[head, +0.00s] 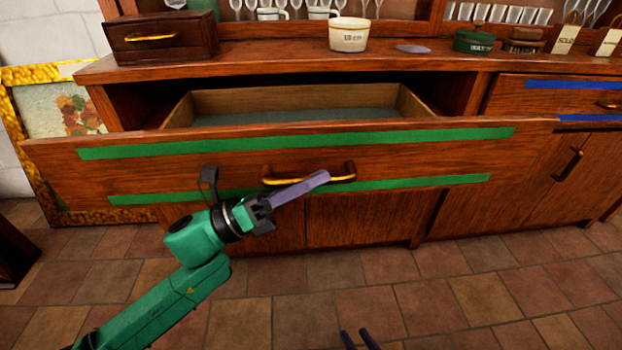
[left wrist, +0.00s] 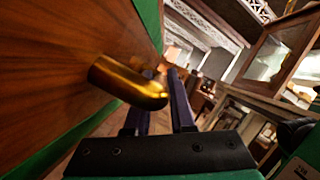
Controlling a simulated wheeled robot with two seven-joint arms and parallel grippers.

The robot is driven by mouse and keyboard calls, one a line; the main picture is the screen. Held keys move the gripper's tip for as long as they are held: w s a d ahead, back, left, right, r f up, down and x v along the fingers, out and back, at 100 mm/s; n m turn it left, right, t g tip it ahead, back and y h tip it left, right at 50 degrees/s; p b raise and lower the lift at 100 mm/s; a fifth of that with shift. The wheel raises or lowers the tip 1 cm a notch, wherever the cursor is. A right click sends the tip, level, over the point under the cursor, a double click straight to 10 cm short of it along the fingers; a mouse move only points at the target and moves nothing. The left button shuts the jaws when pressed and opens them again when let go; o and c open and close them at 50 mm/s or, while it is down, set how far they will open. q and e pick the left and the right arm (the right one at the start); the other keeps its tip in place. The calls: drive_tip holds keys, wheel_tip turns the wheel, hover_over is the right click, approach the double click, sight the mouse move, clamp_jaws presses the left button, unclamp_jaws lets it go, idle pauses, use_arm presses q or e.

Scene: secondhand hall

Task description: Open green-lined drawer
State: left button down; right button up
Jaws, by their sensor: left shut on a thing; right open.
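The green-lined drawer (head: 215,160) is a wide wooden front with two green strips, in the middle of the head view. It stands well out from the sideboard, and its inside (head: 300,104) shows, with no object visible in it. Its brass handle (head: 345,175) sits at the centre of the front. My left gripper (head: 322,178) is at the handle, its purple fingers shut on it. The handle also shows close up in the left wrist view (left wrist: 130,82), beside the fingers. My right gripper (head: 360,341) shows only its fingertips at the bottom edge, open and apart from everything.
A blue-lined drawer (head: 560,92) is shut at the right. A small wooden box (head: 160,38), a cream pot (head: 349,34) and a green tin (head: 473,41) stand on the sideboard top. A gold-framed picture (head: 60,110) leans at the left. The tiled floor in front is clear.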

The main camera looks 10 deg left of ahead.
use_arm(q)
drive_tip(key=c, duration=1.1)
unclamp_jaws()
drive_tip(key=shift+o, duration=0.2)
drive_tip(key=shift+a, duration=0.1)
drive_tip(key=p+v, duration=0.1)
drive_tip(key=v, duration=1.3)
drive_tip(key=shift+s+a, duration=0.15)
drive_tip(key=shift+a, duration=0.05)
drive_tip(key=shift+f, duration=0.1)
